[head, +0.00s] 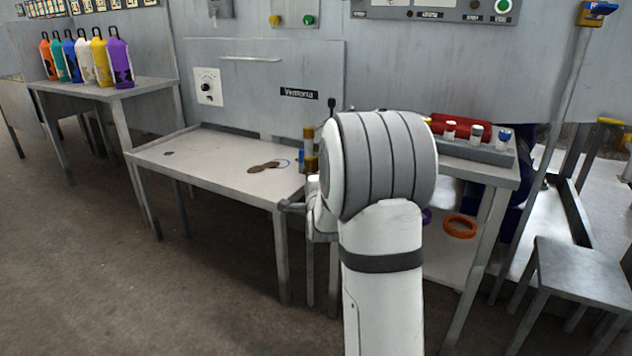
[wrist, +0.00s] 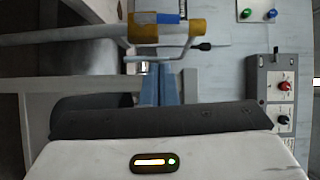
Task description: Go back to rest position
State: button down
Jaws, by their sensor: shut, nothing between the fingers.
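My gripper (head: 286,206) shows in the head view as a small dark grey tip, left of my white arm and near the front edge of the middle table. My arm hides part of it. In the wrist view my gripper (wrist: 160,68) points up the picture, its two blue-grey fingers side by side and shut with nothing between them. A yellow cylinder fixture (wrist: 183,29) with a blue mark lies beyond the fingertips in the wrist view. The yellow fixture (head: 309,148) also shows just left of my arm in the head view.
The middle table (head: 215,165) carries a dark brown flat patch. Several coloured bottles (head: 88,60) stand on the left table (head: 118,92). Right of my arm, a grey rack (head: 470,151) holds small capped vials. An orange ring (head: 460,226) lies lower down. The left floor is clear.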

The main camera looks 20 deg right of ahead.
jog(key=shift+s+a, duration=0.3)
jog(key=shift+s, duration=0.35)
jog(key=s+a+r+n+g+y+p, duration=0.25)
jog(key=s+a+r+n+p, duration=0.35)
jog(key=r+p, duration=0.35)
jog(key=s+a+r+n+g+y+p, duration=0.2)
jog(key=s+a+r+n+g+p, duration=0.25)
jog(key=s+a+r+p, duration=0.5)
jog(key=s+a+r+n+g+p, duration=0.2)
jog(key=s+r+n+p, duration=0.3)
jog(key=s+p, duration=0.3)
jog(key=s+a+r+n+g+y+p, duration=0.1)
jog(key=s+r+n+g+p, duration=0.4)
jog(key=s, duration=0.6)
notch_tip(320, 180, up, 2)
jog(key=a+n+p, duration=0.1)
jog(key=p, duration=0.2)
jog(key=shift+s+p, duration=0.25)
jog(key=shift+p, duration=0.1)
